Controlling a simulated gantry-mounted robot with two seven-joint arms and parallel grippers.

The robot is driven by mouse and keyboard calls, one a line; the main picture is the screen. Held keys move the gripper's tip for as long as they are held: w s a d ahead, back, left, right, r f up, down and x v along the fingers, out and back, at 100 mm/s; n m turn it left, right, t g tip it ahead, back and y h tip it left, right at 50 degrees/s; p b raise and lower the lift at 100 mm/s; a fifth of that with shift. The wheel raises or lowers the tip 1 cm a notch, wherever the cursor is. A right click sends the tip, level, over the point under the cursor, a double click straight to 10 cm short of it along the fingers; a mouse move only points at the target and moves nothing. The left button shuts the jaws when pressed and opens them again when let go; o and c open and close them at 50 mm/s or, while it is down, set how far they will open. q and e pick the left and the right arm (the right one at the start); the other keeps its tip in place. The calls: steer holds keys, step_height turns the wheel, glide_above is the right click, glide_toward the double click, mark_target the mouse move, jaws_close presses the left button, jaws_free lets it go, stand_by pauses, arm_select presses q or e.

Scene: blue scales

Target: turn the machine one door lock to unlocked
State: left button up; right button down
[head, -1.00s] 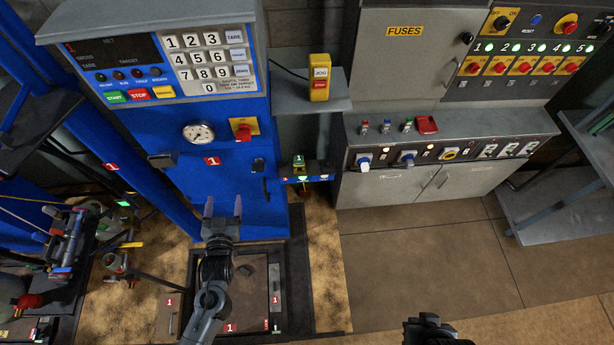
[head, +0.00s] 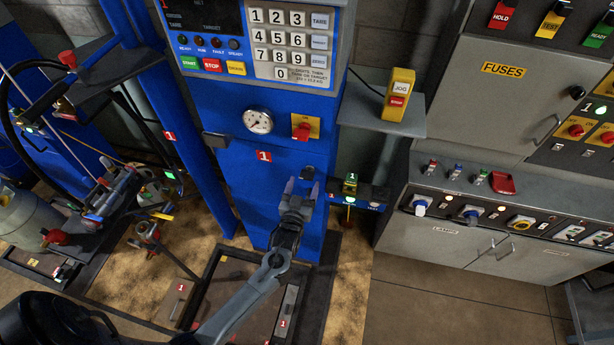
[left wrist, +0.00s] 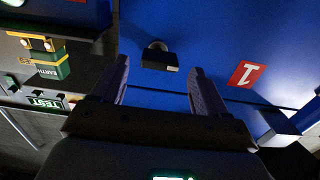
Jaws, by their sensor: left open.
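The blue machine one (head: 231,165) has a red label with a white 1 (head: 263,155) on its door. A small dark lock (head: 308,173) sits on the door right of that label. In the left wrist view the lock (left wrist: 160,57) is a black block below a round dark mount, ahead of and between the fingers. My left gripper (head: 300,187) is open and empty in front of the door, just below the lock in the head view. It also shows in the left wrist view (left wrist: 156,88), apart from the lock. My right gripper is out of view.
A red rotary switch (head: 301,127) and a gauge (head: 258,121) are above the door. A green-yellow earth block (head: 350,184) stands close on the right, and shows in the left wrist view (left wrist: 50,60). A grey shelf (head: 370,118) juts out above it.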

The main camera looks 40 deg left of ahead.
mark_target(306, 179)
arm_select(q)
steer(key=shift+x, duration=2.25)
steer(key=c, duration=1.1)
steer(key=shift+o, duration=0.2)
